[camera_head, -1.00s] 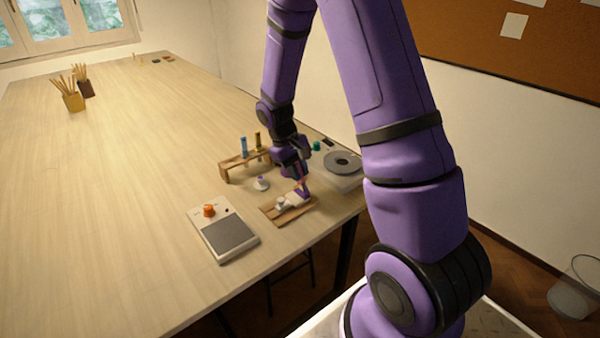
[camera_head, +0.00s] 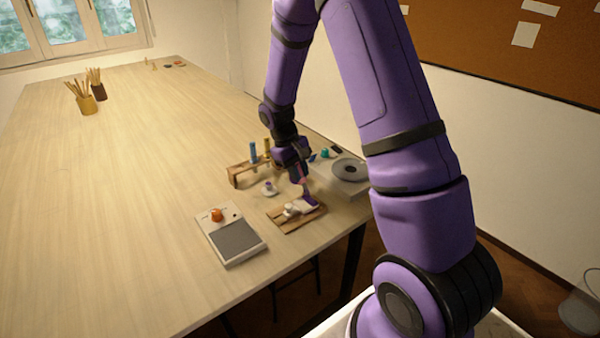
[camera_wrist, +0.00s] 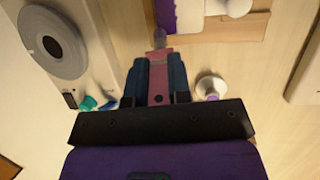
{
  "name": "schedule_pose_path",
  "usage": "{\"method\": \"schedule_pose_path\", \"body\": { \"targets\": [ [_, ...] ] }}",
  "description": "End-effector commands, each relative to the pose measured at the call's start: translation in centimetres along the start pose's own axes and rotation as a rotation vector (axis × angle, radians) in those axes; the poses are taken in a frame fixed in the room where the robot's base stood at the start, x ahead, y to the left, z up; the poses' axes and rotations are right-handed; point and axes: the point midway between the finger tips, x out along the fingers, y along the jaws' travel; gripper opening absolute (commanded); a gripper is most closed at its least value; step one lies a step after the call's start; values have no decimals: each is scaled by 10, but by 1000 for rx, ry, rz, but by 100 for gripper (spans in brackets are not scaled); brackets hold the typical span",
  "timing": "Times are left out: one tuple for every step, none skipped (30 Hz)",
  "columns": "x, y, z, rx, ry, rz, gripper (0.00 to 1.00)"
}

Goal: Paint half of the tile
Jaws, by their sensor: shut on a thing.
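My gripper (camera_wrist: 160,70) is shut on the pink handle of a brush (camera_wrist: 160,85); in the head view the gripper (camera_head: 298,166) is over the table's right edge area. The brush points down to the tile, its grey collar just short of the board in the wrist view; its tip merges with purple there. The tile (camera_wrist: 190,15) shows purple on one side and white beside it. In the head view the tile (camera_head: 308,205) lies on a wooden board (camera_head: 282,224), partly hidden by the brush. A small white pot with purple in its top (camera_head: 269,189) stands beside the board.
A wheel on a pale base (camera_head: 350,170) stands right of the gripper. A wooden rack with tubes (camera_head: 240,176) is behind, and a grey-topped device with an orange knob (camera_head: 236,238) is left of the board. The table's left middle is clear.

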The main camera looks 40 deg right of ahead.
Motion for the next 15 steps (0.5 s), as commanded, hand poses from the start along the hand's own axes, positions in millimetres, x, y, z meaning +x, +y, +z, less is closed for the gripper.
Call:
{"method": "schedule_pose_path", "body": {
  "targets": [
    [0,0,0,0,0,0,0],
    [0,0,0,0,0,0,0],
    [0,0,0,0,0,0,0],
    [0,0,0,0,0,0,0],
    [0,0,0,0,0,0,0],
    [-1,0,0,0,0,0,0],
    [-2,0,0,0,1,0,0],
    [-3,1,1,0,1,0,0],
    [-6,1,2,0,2,0,0],
    [-8,2,2,0,3,0,0],
    [-10,2,3,0,3,0,0],
    [-13,3,4,0,3,0,0],
    [-16,3,4,0,2,1,0],
    [-18,3,5,0,2,1,0],
    [-20,4,6,0,2,0,0]
  ]
}}
